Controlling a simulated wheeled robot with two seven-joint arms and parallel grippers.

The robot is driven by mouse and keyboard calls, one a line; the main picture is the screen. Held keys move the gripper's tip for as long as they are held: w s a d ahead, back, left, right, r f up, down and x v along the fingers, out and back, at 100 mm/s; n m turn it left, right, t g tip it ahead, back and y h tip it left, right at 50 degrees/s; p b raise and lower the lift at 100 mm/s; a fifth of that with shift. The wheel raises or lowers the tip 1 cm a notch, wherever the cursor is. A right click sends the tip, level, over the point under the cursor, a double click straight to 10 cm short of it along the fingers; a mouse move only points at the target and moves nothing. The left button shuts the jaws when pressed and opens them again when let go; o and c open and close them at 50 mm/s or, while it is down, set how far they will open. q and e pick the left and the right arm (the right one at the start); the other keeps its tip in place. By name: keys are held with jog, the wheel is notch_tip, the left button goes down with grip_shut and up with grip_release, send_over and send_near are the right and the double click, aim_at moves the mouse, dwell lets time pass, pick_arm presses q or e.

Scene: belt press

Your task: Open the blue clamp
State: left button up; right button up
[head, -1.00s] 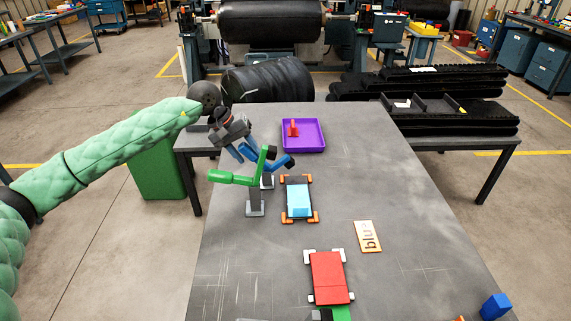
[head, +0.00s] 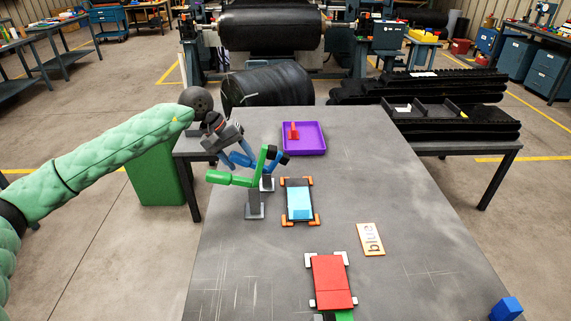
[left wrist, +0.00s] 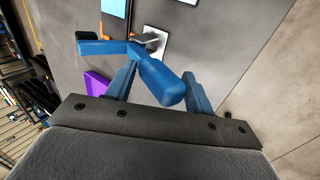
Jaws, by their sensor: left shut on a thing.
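The blue clamp (head: 270,160) stands on the table behind the green clamp (head: 262,165), which partly hides it. Its dark-tipped arm points right, and its grey base (head: 267,184) is on the tabletop. My left gripper (head: 232,159) comes in from the left and is shut on the blue clamp's handle. In the left wrist view the handle (left wrist: 163,82) lies between my two blue fingers (left wrist: 160,92). The green clamp's handle points left, close in front of my left gripper. My right gripper is not in view.
A purple tray (head: 317,149) with a red piece stands behind. A light-blue plate with orange corners (head: 299,200), a card (head: 370,239) and a red plate (head: 331,280) lie on the table. A blue block (head: 507,308) is at front right. The table's right side is mostly clear.

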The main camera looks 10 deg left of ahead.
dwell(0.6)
pick_arm(q)
jog(key=shift+a+r, duration=0.15)
jog(key=shift+r, duration=0.25)
jog(key=shift+v, duration=0.9)
jog(key=shift+b+v, duration=0.45)
jog(key=shift+v, duration=1.7)
